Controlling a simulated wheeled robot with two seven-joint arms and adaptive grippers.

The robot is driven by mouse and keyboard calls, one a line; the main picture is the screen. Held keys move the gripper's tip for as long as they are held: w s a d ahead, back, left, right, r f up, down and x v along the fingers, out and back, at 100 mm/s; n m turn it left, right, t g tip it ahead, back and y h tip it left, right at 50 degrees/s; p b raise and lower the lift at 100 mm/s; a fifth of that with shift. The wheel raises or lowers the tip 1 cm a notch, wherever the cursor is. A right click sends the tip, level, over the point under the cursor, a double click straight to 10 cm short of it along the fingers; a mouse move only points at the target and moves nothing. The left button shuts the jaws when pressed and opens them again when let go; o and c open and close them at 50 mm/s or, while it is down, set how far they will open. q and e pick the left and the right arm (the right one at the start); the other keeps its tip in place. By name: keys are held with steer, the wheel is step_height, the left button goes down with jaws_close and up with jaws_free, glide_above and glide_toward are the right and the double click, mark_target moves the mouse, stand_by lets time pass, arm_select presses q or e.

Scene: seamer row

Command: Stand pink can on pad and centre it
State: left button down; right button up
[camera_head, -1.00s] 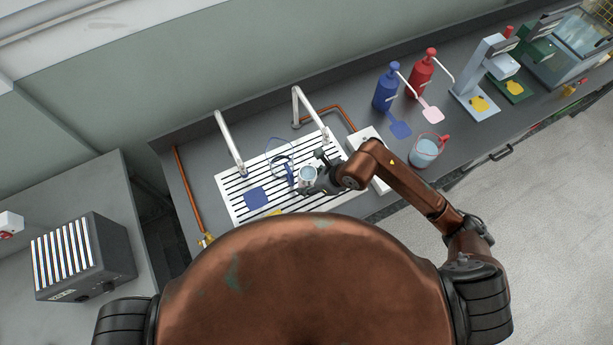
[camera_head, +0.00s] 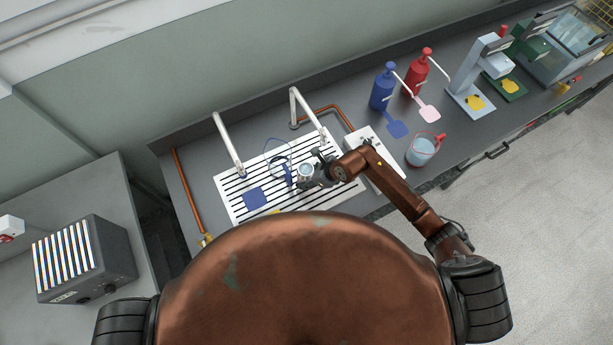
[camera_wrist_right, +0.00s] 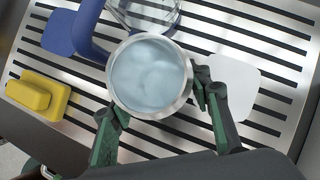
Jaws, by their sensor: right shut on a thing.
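My right gripper (camera_wrist_right: 162,108) is shut on an open-topped can (camera_wrist_right: 150,82), with one finger on each side. The can shows a silvery rim and a pale blue-grey inside; no pink shows. In the head view the can (camera_head: 306,171) is upright over the slotted drain board, with my right gripper (camera_head: 312,177) at its right. A pale rounded pad (camera_wrist_right: 235,88) lies on the board right of the can in the wrist view. A blue pad (camera_head: 254,198) lies to the left. I cannot tell whether the can touches the board. My left gripper is not in view.
A clear jug with a blue handle (camera_wrist_right: 87,28) stands close behind the can. A yellow sponge (camera_wrist_right: 38,94) lies left. Two taps (camera_head: 228,143) rise behind the slotted board (camera_head: 236,211). A red-handled jug (camera_head: 421,151), dispensers (camera_head: 382,87) and a pink pad (camera_head: 429,113) are right.

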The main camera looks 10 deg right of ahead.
steer(key=o, duration=1.1)
steer(key=shift+f, duration=0.15)
steer(key=o, duration=0.5)
